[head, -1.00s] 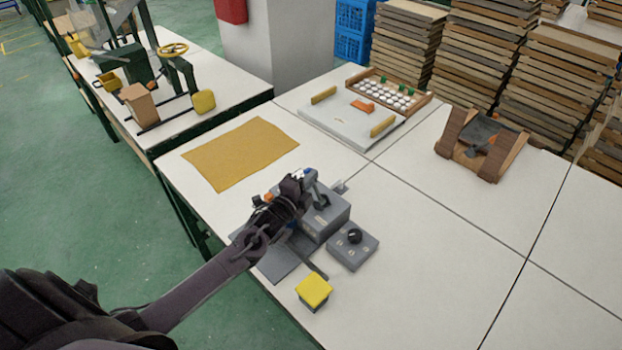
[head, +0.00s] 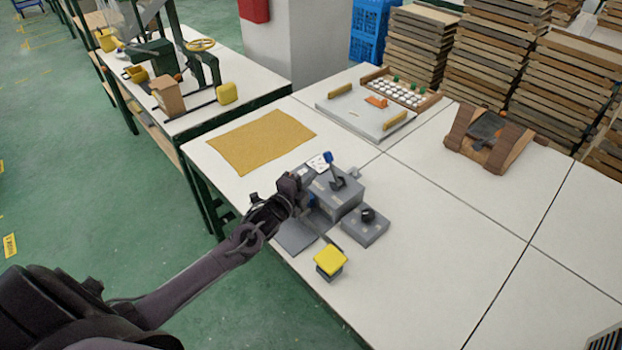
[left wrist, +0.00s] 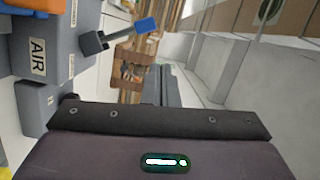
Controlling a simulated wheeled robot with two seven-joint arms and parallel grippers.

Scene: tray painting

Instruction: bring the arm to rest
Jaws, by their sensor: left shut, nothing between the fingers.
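My left gripper (head: 300,188) is at the left side of a grey box (head: 338,196) on the white table. It is shut with nothing between its fingers. The box has a lever with a blue tip (head: 328,158) on top. In the left wrist view the blue-tipped lever (left wrist: 145,26) and the box, labelled AIR (left wrist: 38,60), are at the left, beside the gripper. I cannot tell whether the gripper touches the box. My right gripper is not in view.
A grey block with a black knob (head: 366,225) and a yellow-topped block (head: 330,260) stand near the table's front edge. A tan mat (head: 262,141) lies behind the box. A white tray (head: 365,118) and a wooden stand (head: 488,137) are farther back. The table's right side is clear.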

